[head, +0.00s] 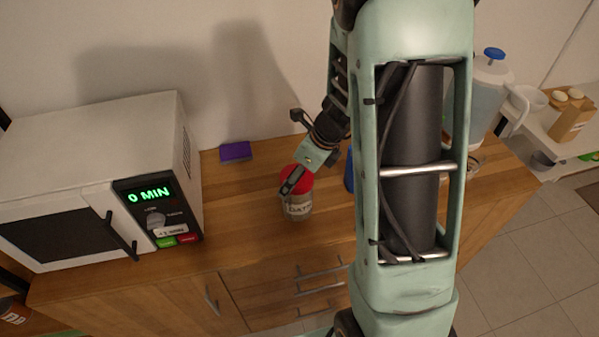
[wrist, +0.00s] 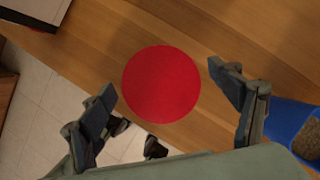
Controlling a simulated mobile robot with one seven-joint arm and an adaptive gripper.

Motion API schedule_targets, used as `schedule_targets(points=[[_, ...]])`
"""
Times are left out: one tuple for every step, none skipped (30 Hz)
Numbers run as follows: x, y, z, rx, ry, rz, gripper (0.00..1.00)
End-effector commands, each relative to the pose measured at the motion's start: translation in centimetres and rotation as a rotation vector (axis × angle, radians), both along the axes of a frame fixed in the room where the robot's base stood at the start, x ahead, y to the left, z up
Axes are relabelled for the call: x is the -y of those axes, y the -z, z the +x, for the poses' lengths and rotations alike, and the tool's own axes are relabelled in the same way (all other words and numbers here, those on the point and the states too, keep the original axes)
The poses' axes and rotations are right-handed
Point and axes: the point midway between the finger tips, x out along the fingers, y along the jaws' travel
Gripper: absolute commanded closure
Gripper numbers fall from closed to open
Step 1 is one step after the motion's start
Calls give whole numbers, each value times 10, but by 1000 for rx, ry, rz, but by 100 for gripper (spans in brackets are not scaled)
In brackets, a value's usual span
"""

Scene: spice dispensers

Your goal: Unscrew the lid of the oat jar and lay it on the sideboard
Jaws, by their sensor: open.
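The oat jar (head: 299,207) stands upright on the wooden sideboard (head: 262,197), with part of its label showing. Its red lid (head: 301,178) sits on top, and the lid (wrist: 161,84) is a full red disc in the wrist view. My gripper (head: 291,180) is at the lid from above and partly covers it in the head view. In the wrist view my gripper (wrist: 170,95) is open, with one finger to the left of the lid and one to the right. Gaps show between the fingers and the lid in that view.
A white microwave (head: 60,160) stands at the left, with a purple sponge (head: 236,151) behind. A blue container (head: 349,172) is just right of the jar; a blue container of brown grains (wrist: 291,126) shows in the wrist view. A pitcher (head: 487,90) stands farther right. The sideboard between microwave and jar is bare.

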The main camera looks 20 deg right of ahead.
Motion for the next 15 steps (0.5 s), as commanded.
schedule_targets(points=[[0, 0, 0, 0, 0, 0, 17], [0, 0, 0, 0, 0, 0, 17], [0, 0, 0, 0, 0, 0, 17], [0, 0, 0, 0, -1, 0, 17], [0, 0, 0, 0, -1, 0, 17], [0, 0, 0, 0, -1, 0, 17], [0, 0, 0, 0, -1, 0, 20], [0, 0, 0, 0, -1, 0, 23], [0, 0, 0, 1, -1, -1, 28], [0, 0, 0, 0, -1, 0, 31], [0, 0, 0, 0, -1, 0, 34], [0, 0, 0, 0, -1, 0, 39], [0, 0, 0, 0, -1, 0, 42], [0, 0, 0, 0, -1, 0, 45], [0, 0, 0, 0, -1, 0, 50]])
